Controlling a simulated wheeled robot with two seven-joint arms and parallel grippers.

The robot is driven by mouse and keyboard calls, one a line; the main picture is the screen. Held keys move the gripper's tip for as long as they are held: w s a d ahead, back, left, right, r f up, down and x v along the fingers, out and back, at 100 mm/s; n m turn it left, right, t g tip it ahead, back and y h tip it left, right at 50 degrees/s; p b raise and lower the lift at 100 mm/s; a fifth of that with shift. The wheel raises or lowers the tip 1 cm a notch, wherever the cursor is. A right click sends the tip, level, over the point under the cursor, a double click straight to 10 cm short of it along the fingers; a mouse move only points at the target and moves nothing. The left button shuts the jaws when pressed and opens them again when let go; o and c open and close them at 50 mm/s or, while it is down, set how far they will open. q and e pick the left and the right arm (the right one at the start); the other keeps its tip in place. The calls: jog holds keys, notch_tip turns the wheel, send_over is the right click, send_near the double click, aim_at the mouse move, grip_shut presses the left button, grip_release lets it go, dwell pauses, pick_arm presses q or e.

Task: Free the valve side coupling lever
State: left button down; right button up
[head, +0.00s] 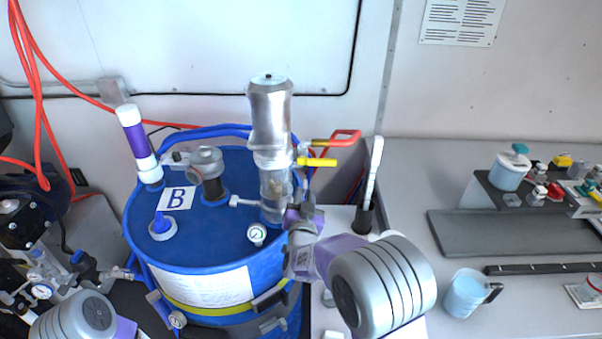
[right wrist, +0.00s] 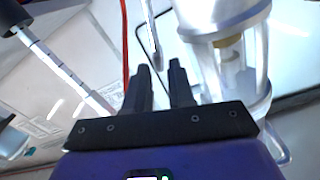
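A blue drum (head: 222,250) marked B carries a silver and clear upright unit (head: 270,115) on its lid. A yellow lever (head: 317,162) sticks out to the right from this unit, with a red handle (head: 345,137) just above and behind it. I cannot tell for sure which part is the valve side coupling lever. My right gripper (head: 307,188) is beside the unit, below the yellow lever. In the right wrist view its two dark fingers (right wrist: 159,72) stand apart with nothing between them, left of the clear cylinder (right wrist: 232,65). My left gripper does not show; only my left arm shows at lower left.
A grey capped fitting (head: 207,165), a white and purple tube (head: 137,140) and a small gauge (head: 257,235) stand on the lid. A black-based white stick (head: 372,180) is right of my gripper. Red hoses (head: 35,85) hang at left. A bench (head: 400,160) fills the right.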

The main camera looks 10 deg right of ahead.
aim_at(305, 180)
jog(key=shift+x, duration=3.15)
jog(key=shift+d+f, duration=0.1)
grip_shut()
